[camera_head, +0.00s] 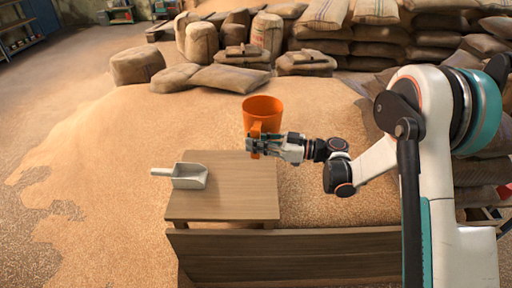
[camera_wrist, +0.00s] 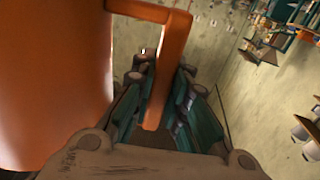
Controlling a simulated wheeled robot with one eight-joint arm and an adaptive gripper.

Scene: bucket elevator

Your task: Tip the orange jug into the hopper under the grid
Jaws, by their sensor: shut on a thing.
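The orange jug (camera_head: 262,112) is upright in the head view, above the far right part of the wooden table. My gripper (camera_head: 256,144) is shut on its handle at the near side. In the wrist view the jug's body (camera_wrist: 50,80) fills the left side. Its handle (camera_wrist: 171,65) runs down between my two fingers (camera_wrist: 158,95). The inside of the jug is too small to make out. I cannot pick out the hopper or the grid in either view.
A metal scoop (camera_head: 189,176) lies on the wooden table (camera_head: 235,205). A wooden board (camera_head: 300,255) stands in front. Loose grain (camera_head: 110,150) spreads around the table. Full sacks (camera_head: 365,45) are piled at the back. Open floor (camera_head: 60,75) shows at the far left.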

